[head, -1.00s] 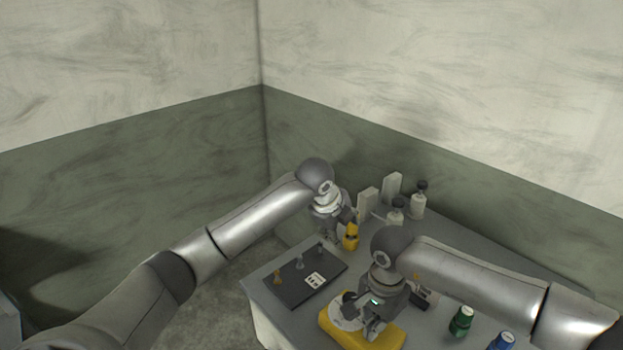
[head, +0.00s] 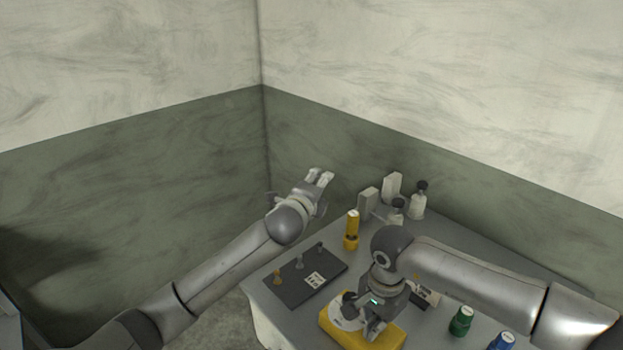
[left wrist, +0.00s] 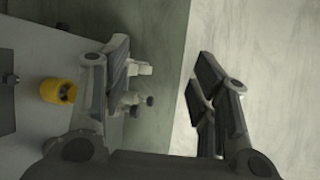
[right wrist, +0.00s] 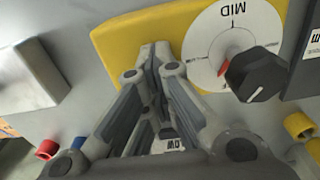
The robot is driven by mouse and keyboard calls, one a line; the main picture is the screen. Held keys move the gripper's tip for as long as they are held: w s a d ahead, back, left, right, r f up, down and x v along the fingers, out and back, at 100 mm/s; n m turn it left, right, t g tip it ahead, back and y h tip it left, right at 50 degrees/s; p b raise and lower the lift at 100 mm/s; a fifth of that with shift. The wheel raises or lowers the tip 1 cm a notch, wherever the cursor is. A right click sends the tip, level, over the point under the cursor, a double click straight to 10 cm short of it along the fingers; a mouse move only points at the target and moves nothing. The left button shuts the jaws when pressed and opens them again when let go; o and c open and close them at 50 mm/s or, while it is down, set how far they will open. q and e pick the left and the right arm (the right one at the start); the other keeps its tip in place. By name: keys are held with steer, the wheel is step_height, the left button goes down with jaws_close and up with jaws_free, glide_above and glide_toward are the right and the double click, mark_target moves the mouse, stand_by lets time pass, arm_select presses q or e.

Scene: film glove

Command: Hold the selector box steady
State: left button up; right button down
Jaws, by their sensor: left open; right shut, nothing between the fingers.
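The selector box is a yellow box (head: 392,339) on the table's front part. In the right wrist view its yellow face (right wrist: 118,42) carries a white dial marked MID (right wrist: 207,42) and a black knob (right wrist: 256,74) with a red pointer. My right gripper (head: 372,334) is shut and empty, low at the box. In the right wrist view its closed fingertips (right wrist: 155,52) overlap the yellow face beside the dial; I cannot tell whether they touch. My left gripper (head: 321,178) is open and empty, raised above the table's back left and away from the box.
A yellow cylinder (head: 351,230) stands near a dark panel with small levers (head: 303,279). Pale blocks (head: 368,203) and bottles (head: 418,200) stand at the back. A green jar (head: 461,321) and blue jar (head: 502,341) stand right of the box.

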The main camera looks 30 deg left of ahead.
arm_select(q)
steer(key=shift+s+a+r+m+t, duration=0.1)
steer(key=shift+s+r+m+t, duration=0.1)
steer(key=shift+s+r+t, duration=0.3)
steer(key=shift+s+a+r+m+t, duration=0.1)
steer(key=shift+s+r+m+t, duration=0.15)
steer(key=shift+r+t, duration=0.45)
steer(key=shift+s+a+r+m+t, duration=0.15)
steer(key=shift+s+r+t, duration=0.3)
steer(key=shift+r, duration=0.35)
steer(key=shift+d, duration=0.1)
steer(key=d+f+m+h, duration=0.1)
steer(key=d+f+h, duration=0.3)
steer(key=d+h, duration=0.25)
steer(key=n+g+h, duration=0.7)
steer(key=g+h, duration=0.4)
steer(key=h, duration=0.2)
glide_toward(344, 299)
steer(key=shift+y, duration=0.25)
steer(key=x, duration=1)
steer(key=shift+r, duration=0.1)
